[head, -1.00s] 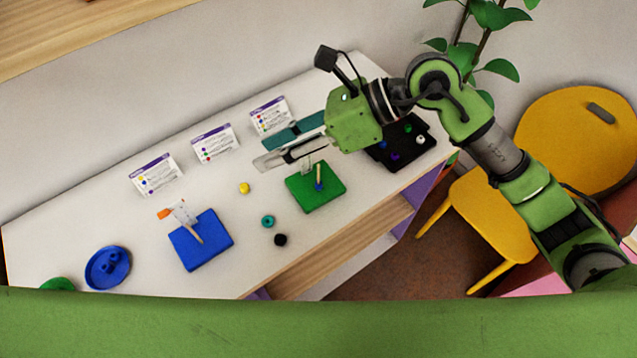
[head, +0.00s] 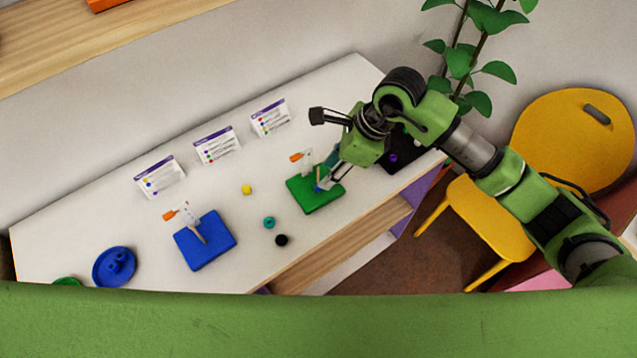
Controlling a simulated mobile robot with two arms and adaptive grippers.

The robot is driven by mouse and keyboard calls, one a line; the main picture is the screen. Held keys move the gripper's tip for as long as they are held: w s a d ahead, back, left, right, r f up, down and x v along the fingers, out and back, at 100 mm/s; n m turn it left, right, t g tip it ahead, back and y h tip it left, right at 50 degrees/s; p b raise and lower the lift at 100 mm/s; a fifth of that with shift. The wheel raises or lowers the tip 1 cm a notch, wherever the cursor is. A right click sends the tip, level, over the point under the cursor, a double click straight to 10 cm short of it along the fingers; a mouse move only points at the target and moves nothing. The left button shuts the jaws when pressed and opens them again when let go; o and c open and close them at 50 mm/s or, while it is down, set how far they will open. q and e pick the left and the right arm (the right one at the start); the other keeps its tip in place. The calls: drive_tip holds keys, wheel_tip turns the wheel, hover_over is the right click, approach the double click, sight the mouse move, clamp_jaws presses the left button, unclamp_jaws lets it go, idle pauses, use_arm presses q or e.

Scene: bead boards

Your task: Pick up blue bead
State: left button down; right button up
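The green board (head: 318,200) lies on the table with an upright wooden peg and a small blue bead (head: 317,189) low at the peg. My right gripper (head: 326,183) points down at this board from the upper right, its fingertips right beside the peg and bead. The fingers are small and overlap the peg, so I cannot tell whether they are open or touch the bead. My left gripper is out of the picture.
A blue board (head: 206,250) with a peg, a blue dish (head: 114,266), and loose yellow (head: 247,189), teal (head: 269,222) and black (head: 281,240) beads lie to the left. Several cards stand behind. A black tray (head: 397,167) is partly hidden by my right arm.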

drive_tip(key=p+x, duration=0.1)
drive_tip(key=x, duration=0.2)
drive_tip(key=p+x, duration=0.1)
drive_tip(key=shift+s+a+f+p, duration=0.15)
drive_tip(key=shift+s+p, duration=0.15)
drive_tip(key=shift+s, duration=0.1)
drive_tip(key=shift+a+f, duration=0.15)
drive_tip(key=shift+f, duration=0.2)
drive_tip(key=c, duration=0.7)
